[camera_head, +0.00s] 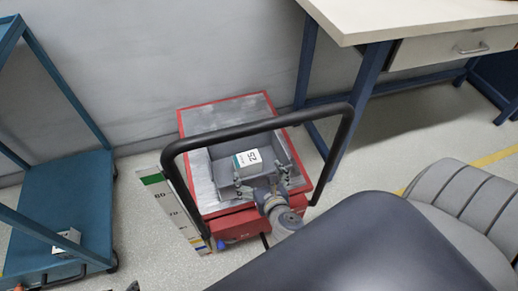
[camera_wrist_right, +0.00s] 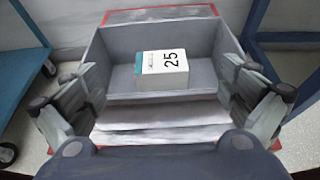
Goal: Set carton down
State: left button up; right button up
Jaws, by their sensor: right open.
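The carton (camera_head: 248,161) is a small white box with a green edge and the number 25. It rests inside a grey bin (camera_head: 222,172) on a red-edged cart (camera_head: 190,120). In the right wrist view the carton (camera_wrist_right: 162,70) sits on the bin's floor, apart from the walls nearest my fingers. My right gripper (camera_head: 262,178) is open at the near side of the bin. Its fingers (camera_wrist_right: 161,78) stand wide to either side, with clear space between them and the carton. My left gripper is not seen.
The cart's black handle (camera_head: 255,124) arches over my right gripper. A blue shelf trolley (camera_head: 62,215) with a small white box (camera_head: 66,242) stands at left. A workbench (camera_head: 420,15) is at upper right, a grey padded seat (camera_head: 470,210) at lower right.

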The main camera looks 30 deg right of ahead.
jog(key=s+d+r+m+g, duration=0.1)
jog(key=s+m+g, duration=0.15)
jog(key=m, duration=0.65)
jog(key=s+d+r+m+g, duration=0.15)
jog(key=s+m, duration=0.25)
jog(key=m, duration=0.5)
jog(key=s+a+r+m+g+y, duration=0.3)
jog(key=s+a+m, duration=0.4)
jog(key=m, duration=0.6)
jog(key=shift+s+a+r+g+y, duration=0.3)
jog(key=shift+s+a+g, duration=0.1)
jog(key=shift+s+g, duration=0.2)
jog(key=shift+f, duration=0.15)
